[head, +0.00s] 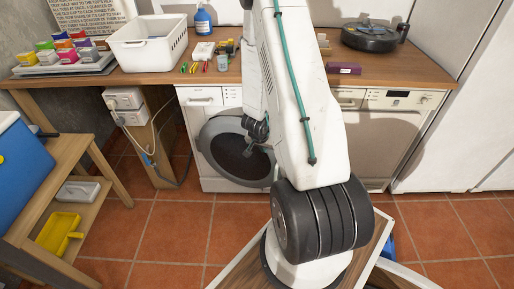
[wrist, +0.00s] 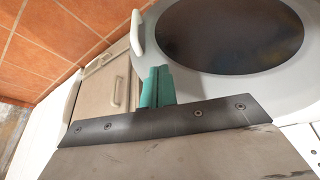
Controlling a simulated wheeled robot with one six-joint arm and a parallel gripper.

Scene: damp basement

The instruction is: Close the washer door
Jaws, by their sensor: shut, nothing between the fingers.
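The white washer (head: 189,120) stands under the counter left of my arm in the head view. Its round door (head: 203,140) has a grey ring and a dark window; my arm hides its right part. I cannot tell how far ajar it is. In the wrist view the door (wrist: 190,82) fills the upper right, with a pale handle (wrist: 137,32) on its left edge. My gripper (wrist: 158,82) has its teal fingers together and empty, by the door's lower left rim near the handle. I cannot tell whether they touch the door. Its fingertips are not clear in the head view.
A wooden shelf unit (head: 45,190) with a blue box (head: 20,160) stands at the left. Tiled floor (head: 160,225) is clear before the washer.

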